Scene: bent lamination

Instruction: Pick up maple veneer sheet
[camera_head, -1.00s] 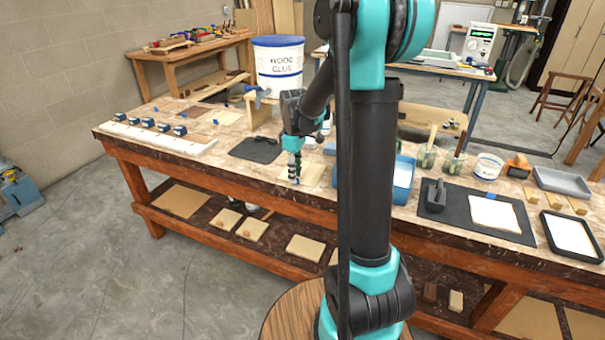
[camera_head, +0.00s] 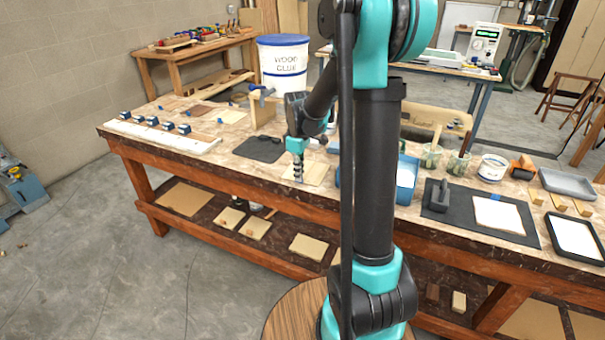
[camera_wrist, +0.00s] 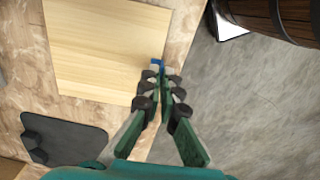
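The pale yellow wood sheet, which looks like the maple veneer sheet (camera_wrist: 105,45), lies flat on the bench in the wrist view. In the head view the sheet (camera_head: 316,174) is partly hidden by my gripper. A small blue tab (camera_wrist: 157,63) shows at its right edge. My gripper (camera_wrist: 162,76) points at that edge, with its fingertips close together around or just beside the tab. I cannot tell whether they are clamped on it. In the head view my gripper (camera_head: 298,177) points down at the sheet's left part, low over the bench.
A wood glue bucket (camera_head: 284,66) stands behind. A white strip with several blue-topped pieces (camera_head: 165,138) lies at the left end of the bench.

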